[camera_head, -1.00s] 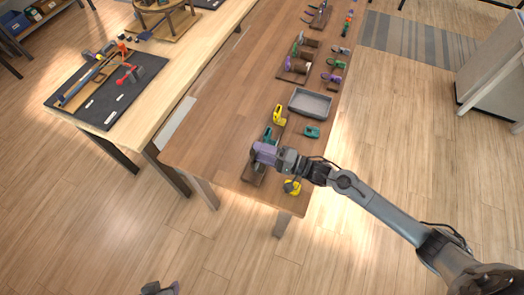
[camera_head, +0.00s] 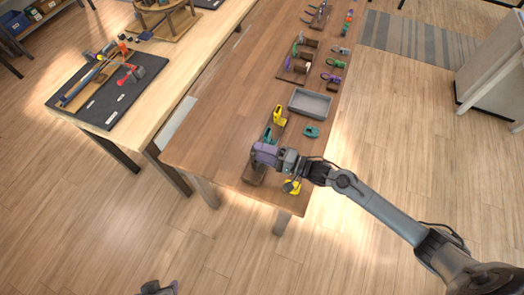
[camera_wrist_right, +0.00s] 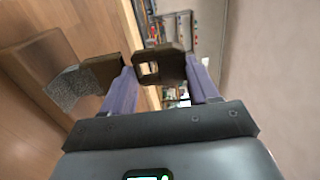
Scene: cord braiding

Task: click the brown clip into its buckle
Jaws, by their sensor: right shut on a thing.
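My right gripper (camera_head: 265,154) has purple fingers and is over the near end of the long brown table (camera_head: 215,130). In the right wrist view, the gripper (camera_wrist_right: 164,74) is shut on the brown clip (camera_wrist_right: 173,62), a dark brown piece with a square opening. Just left of it is another brown piece (camera_wrist_right: 100,71) with a grey textured block (camera_wrist_right: 74,92), which looks like the buckle and its strap. I cannot tell whether the two brown pieces touch. The head view hides the clip behind the gripper. My left gripper (camera_head: 158,289) is partly cut off at the bottom edge.
A brown board (camera_head: 253,174) lies below the right gripper. Teal (camera_head: 268,136) and yellow (camera_head: 279,114) buckles stand beyond it. Loose teal (camera_head: 312,132) and yellow (camera_head: 293,187) clips lie to the right. A grey tray (camera_head: 328,106) is further back. The table's left side is clear.

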